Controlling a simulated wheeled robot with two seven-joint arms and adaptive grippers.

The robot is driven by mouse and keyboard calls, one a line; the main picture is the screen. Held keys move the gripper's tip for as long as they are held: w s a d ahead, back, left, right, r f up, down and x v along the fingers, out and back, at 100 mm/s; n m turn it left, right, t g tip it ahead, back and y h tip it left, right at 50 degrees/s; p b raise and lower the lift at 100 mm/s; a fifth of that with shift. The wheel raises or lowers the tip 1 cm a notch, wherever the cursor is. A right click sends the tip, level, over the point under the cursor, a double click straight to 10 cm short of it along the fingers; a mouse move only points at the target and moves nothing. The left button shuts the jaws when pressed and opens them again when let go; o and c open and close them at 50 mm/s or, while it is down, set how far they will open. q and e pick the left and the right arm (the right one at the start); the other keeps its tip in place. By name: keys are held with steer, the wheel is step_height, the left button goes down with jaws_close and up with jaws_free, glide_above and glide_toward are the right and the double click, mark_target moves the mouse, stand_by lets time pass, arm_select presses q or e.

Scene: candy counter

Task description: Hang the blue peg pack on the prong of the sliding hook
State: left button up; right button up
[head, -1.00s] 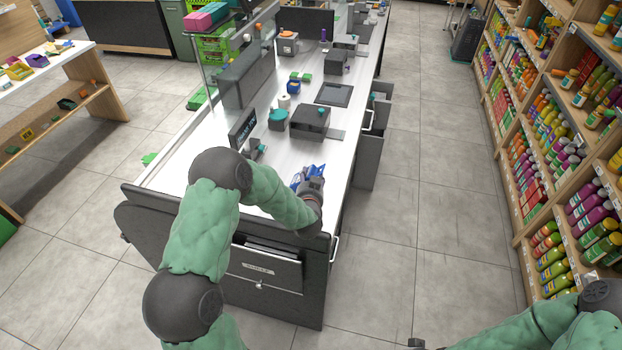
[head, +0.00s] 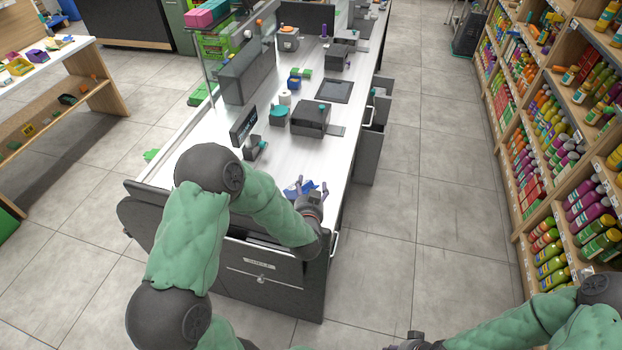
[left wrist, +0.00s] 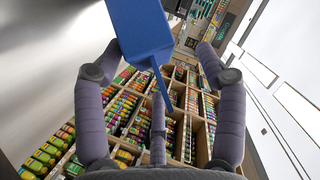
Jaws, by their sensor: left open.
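The blue peg pack (head: 292,190) is at the near end of the white counter, partly hidden behind my left gripper. My left gripper (head: 312,186) is open, its fingers spread beside the pack. In the left wrist view the blue pack (left wrist: 142,32) shows at the top, between and beyond the spread fingers of the left gripper (left wrist: 152,60); I cannot tell whether they touch it. My right gripper (head: 412,342) is cut by the bottom edge of the head view, and its fingers are not clear. I cannot make out the sliding hook or its prong.
A dark box-shaped device (head: 310,118), a small screen (head: 243,126) and a teal-topped item (head: 278,115) stand farther back on the counter (head: 290,155). Stocked shelves (head: 560,150) line the right side. The floor aisle (head: 420,180) between is clear.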

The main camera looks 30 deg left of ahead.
mark_target(310, 187)
arm_select(q)
steer(key=shift+v, duration=1.65)
steer(key=o, duration=0.6)
steer(key=shift+s, duration=0.1)
steer(key=v, duration=1.1)
steer(key=shift+s+d+r, duration=0.15)
steer(key=shift+s+d, duration=0.15)
